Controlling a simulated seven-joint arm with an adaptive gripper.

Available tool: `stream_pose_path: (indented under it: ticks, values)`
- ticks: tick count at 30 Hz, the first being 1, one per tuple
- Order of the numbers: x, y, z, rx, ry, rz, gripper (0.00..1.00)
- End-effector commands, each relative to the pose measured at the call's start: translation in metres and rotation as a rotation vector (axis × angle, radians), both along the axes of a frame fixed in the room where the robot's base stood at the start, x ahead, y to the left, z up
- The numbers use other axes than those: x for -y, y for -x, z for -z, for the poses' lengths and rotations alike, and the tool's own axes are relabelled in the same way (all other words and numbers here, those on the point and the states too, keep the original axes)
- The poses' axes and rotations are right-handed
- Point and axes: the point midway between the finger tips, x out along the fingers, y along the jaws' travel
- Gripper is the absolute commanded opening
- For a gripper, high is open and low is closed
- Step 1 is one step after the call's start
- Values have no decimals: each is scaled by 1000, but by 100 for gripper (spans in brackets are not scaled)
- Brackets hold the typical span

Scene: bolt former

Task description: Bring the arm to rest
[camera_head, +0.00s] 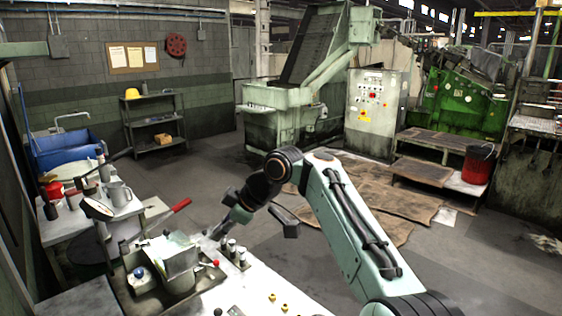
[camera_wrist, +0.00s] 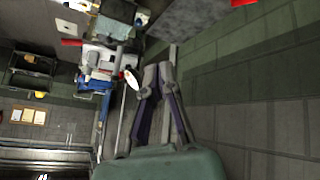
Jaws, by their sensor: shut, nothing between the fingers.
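My arm reaches from the lower right of the head view over the workbench and bends at the wrist. My gripper (camera_head: 218,232) hangs down to the left of that bend, above or near the bench's back edge; I cannot tell the exact gap. In the wrist view my gripper (camera_wrist: 159,72) has its fingers drawn together, with nothing visible between them. Its fingers are shut and empty.
The workbench (camera_head: 255,292) carries a metal tray (camera_head: 205,280) with a grey box, small cylinders (camera_head: 237,252) and yellow nuts (camera_head: 272,297). A side table (camera_head: 62,232) with cans stands at left. Open floor (camera_head: 300,255) lies beyond the bench.

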Motion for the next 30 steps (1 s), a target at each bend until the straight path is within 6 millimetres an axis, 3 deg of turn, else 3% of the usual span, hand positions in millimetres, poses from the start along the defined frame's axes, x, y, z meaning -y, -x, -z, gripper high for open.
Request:
stream_pose_path:
  ticks: [1,3,8,12,18,21,23,30]
  values:
    - [10,21,-17,9,39,43,0]
    - [27,50,-28,-6,87,131,0]
    - [82,127,-26,-95,160,417,0]
    - [136,206,14,-250,177,735,0]
    - [184,302,102,-554,211,1127,0]
    - [194,330,132,-684,258,1251,0]
    - [198,341,142,-734,279,1322,0]
    - [199,340,140,-750,262,1397,0]
